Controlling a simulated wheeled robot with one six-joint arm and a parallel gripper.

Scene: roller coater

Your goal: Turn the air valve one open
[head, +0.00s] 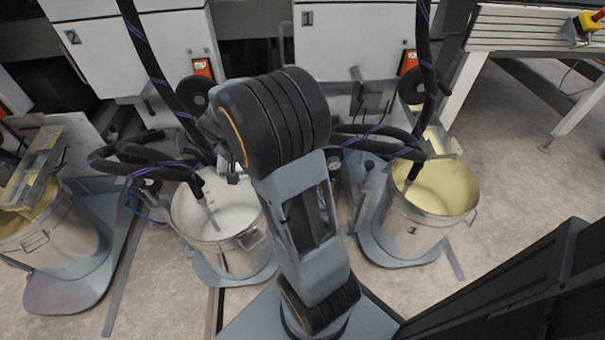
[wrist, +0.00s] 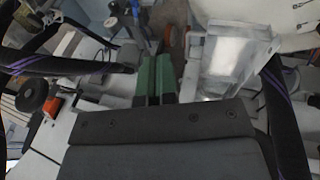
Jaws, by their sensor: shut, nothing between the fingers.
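My gripper (wrist: 154,78) shows in the wrist view as two green fingers side by side, shut with nothing between them. In the head view my own arm covers the middle and my gripper is hidden. I cannot pick out air valve one with certainty. A small dark lever (head: 357,75) sticks out below the white cabinet marked 1 (head: 345,40) in the head view, but I cannot tell whether it is the valve. The gripper touches nothing that I can make out.
An orange-red switch (head: 408,62) sits on the cabinet. Open floor (head: 530,190) lies at the right.

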